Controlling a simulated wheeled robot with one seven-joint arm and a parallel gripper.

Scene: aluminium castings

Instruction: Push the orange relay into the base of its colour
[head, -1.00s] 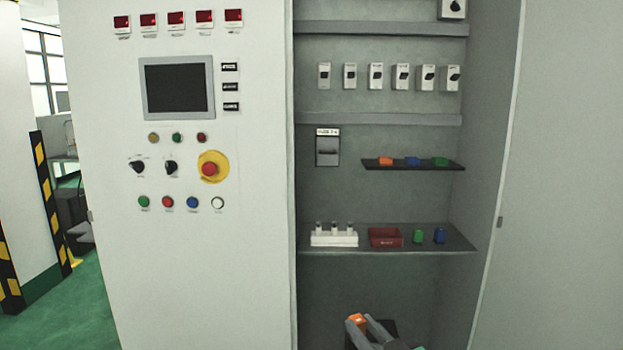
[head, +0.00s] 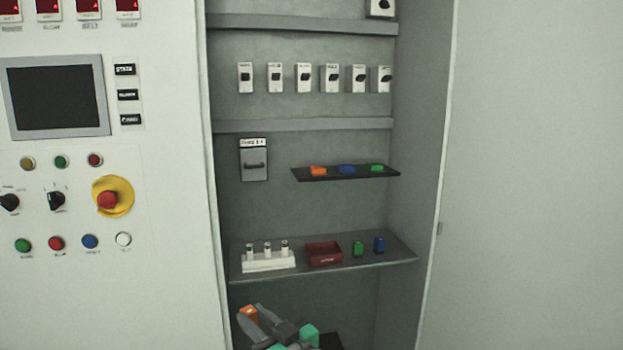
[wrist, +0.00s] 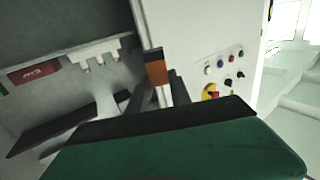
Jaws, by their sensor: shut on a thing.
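My gripper (head: 262,322) is low in the head view, below the lower shelf, shut on the orange relay (head: 248,313). The relay also shows in the wrist view (wrist: 156,70) between the fingers, with a dark end. The orange base (head: 318,171) sits at the left of the small black upper shelf (head: 334,177), beside a blue base (head: 346,170) and a green base (head: 376,168). The held relay is well below and left of the orange base, apart from it. The fingers partly hide the relay.
The lower shelf (head: 345,262) carries a white fuse holder (head: 268,262), a red bin (head: 323,254), a green relay (head: 358,249) and a blue relay (head: 380,245). The cabinet's side wall stands right. A control panel (head: 160,290) with an emergency stop (head: 108,200) stands left.

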